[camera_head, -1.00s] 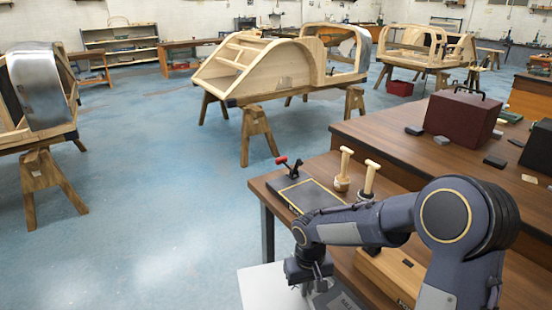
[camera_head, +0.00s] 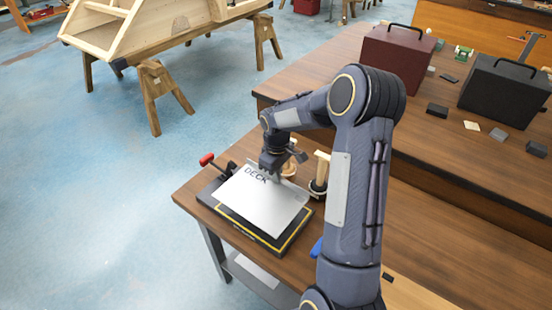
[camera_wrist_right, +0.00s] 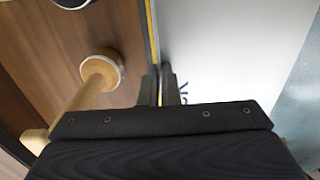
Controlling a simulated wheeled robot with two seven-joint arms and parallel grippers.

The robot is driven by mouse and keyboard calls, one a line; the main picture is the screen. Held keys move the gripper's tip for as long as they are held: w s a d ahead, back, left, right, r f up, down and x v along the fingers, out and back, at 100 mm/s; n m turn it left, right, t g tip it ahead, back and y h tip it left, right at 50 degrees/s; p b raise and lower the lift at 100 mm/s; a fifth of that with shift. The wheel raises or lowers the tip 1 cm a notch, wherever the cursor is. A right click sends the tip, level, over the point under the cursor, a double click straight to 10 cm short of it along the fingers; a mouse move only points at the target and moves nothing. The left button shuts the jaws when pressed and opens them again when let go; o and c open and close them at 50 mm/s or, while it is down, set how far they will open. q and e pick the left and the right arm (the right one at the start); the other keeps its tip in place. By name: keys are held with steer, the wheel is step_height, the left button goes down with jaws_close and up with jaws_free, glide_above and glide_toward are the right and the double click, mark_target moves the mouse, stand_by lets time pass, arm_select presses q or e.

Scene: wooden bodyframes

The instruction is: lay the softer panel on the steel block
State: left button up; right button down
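A pale panel (camera_head: 258,205) marked DECK is above or on the steel block (camera_head: 234,225), a dark slab with a yellow border. It covers most of the block; I cannot tell whether it touches. My right gripper (camera_head: 271,177) is at the panel's far edge beside the lettering. In the right wrist view its fingers (camera_wrist_right: 160,88) are close together at the panel's (camera_wrist_right: 225,45) edge, apparently shut on it, though the grip itself is hidden. The block's yellow stripe (camera_wrist_right: 151,25) shows alongside. Softness cannot be seen. My left gripper is not in view.
A red-handled clamp (camera_head: 207,159) stands at the block's left corner. A wooden-handled tool (camera_head: 320,172) and another wooden piece stand close behind the block. A maroon case (camera_head: 398,52) and a black case (camera_head: 505,88) are on the bench. A pale sheet (camera_head: 256,272) lies below the tabletop.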

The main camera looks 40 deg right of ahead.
steer(key=shift+w+d, duration=0.15)
steer(key=shift+d, duration=0.25)
steer(key=shift+a+f+b, duration=0.1)
steer(key=shift+f+b, duration=2.2)
steer(key=shift+f, duration=0.8)
steer(key=shift+f+b, duration=0.2)
steer(key=shift+b, duration=0.15)
steer(key=c, duration=2.1)
jaws_free()
steer(key=o, duration=1.1)
steer(key=shift+s, duration=0.2)
steer(key=shift+c, duration=0.2)
